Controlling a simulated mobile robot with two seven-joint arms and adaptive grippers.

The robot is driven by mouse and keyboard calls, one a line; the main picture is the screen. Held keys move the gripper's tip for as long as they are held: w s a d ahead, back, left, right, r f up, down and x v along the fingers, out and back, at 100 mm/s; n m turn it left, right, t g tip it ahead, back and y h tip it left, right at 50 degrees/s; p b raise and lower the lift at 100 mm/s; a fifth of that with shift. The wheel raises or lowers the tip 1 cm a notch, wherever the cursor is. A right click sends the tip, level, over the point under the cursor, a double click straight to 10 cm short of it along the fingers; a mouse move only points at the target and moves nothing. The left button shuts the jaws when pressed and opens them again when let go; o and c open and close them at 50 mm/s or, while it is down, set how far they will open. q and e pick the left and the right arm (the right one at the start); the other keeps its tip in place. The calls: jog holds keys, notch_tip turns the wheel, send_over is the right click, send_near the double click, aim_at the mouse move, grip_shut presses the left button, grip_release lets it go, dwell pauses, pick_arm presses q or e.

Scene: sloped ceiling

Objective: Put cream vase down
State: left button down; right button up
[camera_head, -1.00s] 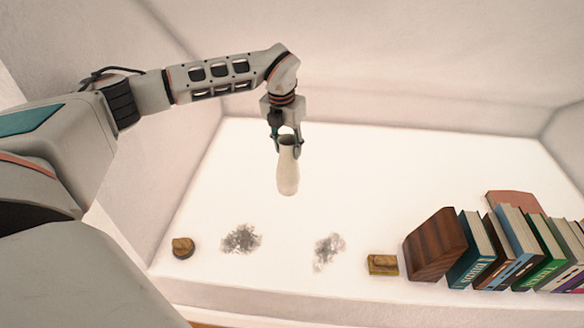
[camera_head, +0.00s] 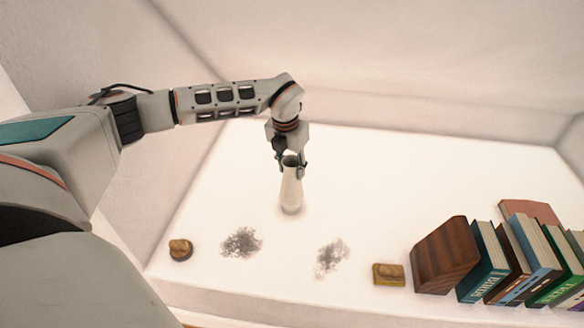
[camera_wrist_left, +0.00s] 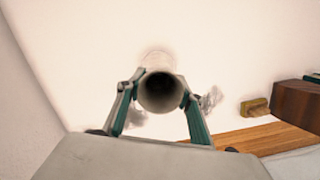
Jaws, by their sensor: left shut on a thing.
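The cream vase (camera_head: 291,190) is upright in the head view, with its narrow neck at the top and its wider body below. My left gripper (camera_head: 292,168) points down and is shut on the vase's neck. In the left wrist view I look into the vase's round dark mouth (camera_wrist_left: 160,92), between the two fingers of the gripper (camera_wrist_left: 160,100). The vase's base is at or just above the white shelf surface (camera_head: 400,180); a faint shadow lies by it, and I cannot tell if they touch. My right gripper is not in view.
Two grey smudges (camera_head: 241,242) (camera_head: 331,258) mark the surface in front of the vase. A small brown object (camera_head: 180,249) lies at left, a yellow-brown block (camera_head: 388,274) at right. A wooden block (camera_head: 445,257) and a row of books (camera_head: 535,262) stand further right. The surface around the vase is clear.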

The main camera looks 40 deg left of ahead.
pick_arm(q)
jog(key=c, duration=1.8)
grip_release()
jog(key=shift+f, duration=0.1)
jog(key=o, duration=0.4)
jog(key=shift+o, duration=0.2)
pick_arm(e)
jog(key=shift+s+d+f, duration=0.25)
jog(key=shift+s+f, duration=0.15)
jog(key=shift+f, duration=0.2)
